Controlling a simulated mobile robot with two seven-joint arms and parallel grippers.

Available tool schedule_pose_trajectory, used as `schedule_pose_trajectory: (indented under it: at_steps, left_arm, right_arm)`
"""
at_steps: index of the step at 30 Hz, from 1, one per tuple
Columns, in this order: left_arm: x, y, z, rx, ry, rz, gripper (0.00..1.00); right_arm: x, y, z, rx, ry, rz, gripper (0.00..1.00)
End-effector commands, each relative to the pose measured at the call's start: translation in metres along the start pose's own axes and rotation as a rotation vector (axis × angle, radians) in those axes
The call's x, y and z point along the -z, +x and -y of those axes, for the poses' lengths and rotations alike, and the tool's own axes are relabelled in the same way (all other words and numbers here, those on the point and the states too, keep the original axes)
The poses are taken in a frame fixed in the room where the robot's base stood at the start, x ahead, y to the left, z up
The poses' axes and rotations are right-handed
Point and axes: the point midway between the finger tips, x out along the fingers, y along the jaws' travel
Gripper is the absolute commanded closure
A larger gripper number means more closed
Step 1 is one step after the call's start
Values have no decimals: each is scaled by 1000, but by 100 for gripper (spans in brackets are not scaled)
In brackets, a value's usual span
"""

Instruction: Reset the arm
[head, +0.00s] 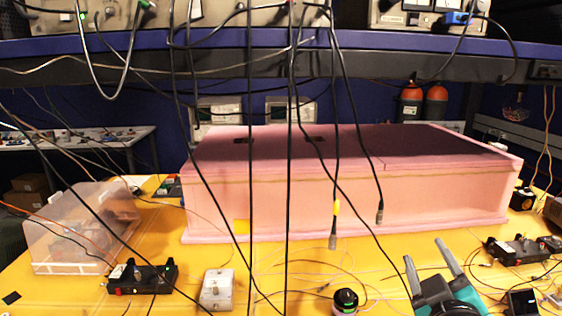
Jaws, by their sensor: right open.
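My right gripper (431,266) shows at the bottom right of the head view. Its two grey fingers point up and away from a teal and black body, and they stand apart with nothing between them. It is over the front right part of the yellow table (185,268), in front of the pink foam enclosure (340,205). The enclosure is a long closed box with a darker pink top. My left gripper is not in view.
Several black cables hang down in front of the enclosure, two ending in connectors (333,241). A clear plastic box (85,225) stands at left. Small black devices (142,279), a grey box (217,290) and a round black knob (345,300) sit along the front. A blue-edged shelf (230,42) crosses above.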

Motion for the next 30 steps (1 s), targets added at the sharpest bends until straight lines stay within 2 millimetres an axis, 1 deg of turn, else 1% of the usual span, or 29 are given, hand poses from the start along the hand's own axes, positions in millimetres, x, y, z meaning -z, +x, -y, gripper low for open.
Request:
schedule_pose_trajectory:
  at_steps: [1,2,3,5,6,8,9,11,12,14,15,17,18,21,23,26,30]
  left_arm:
    - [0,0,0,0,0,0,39]
    - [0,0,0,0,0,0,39]
    - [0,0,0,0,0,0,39]
    - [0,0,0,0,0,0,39]
    - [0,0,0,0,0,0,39]
    - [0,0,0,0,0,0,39]
    - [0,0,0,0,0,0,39]
    - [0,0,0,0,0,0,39]
    - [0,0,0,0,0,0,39]
    - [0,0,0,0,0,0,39]
    - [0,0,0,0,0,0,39]
    - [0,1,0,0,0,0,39]
    - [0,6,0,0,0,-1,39]
    - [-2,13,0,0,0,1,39]
    - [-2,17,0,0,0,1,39]
    - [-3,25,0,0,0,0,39]
    - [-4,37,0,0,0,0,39]
  right_arm:
    - [-31,-13,26,75,58,118,39]
    - [-47,-22,40,117,87,186,39]
    - [-68,-35,58,172,124,275,39]
    - [-95,-58,85,255,173,403,39]
    - [-110,-76,101,308,202,484,39]
    - [-130,-103,124,384,241,597,39]
    - [-140,-121,137,432,264,666,39]
    - [-153,-149,155,501,292,764,39]
    - [-160,-168,165,547,310,826,39]
    - [-167,-196,179,612,334,914,39]
    - [-171,-215,188,656,350,971,39]
    - [-176,-240,200,716,368,1047,39]
    - [-188,-230,210,706,359,1038,39]
    - [-212,-223,233,708,352,1045,39]
    - [-228,-220,247,710,349,1051,39]
    - [-256,-217,273,716,344,1063,39]
    - [-302,-218,312,726,335,1081,39]
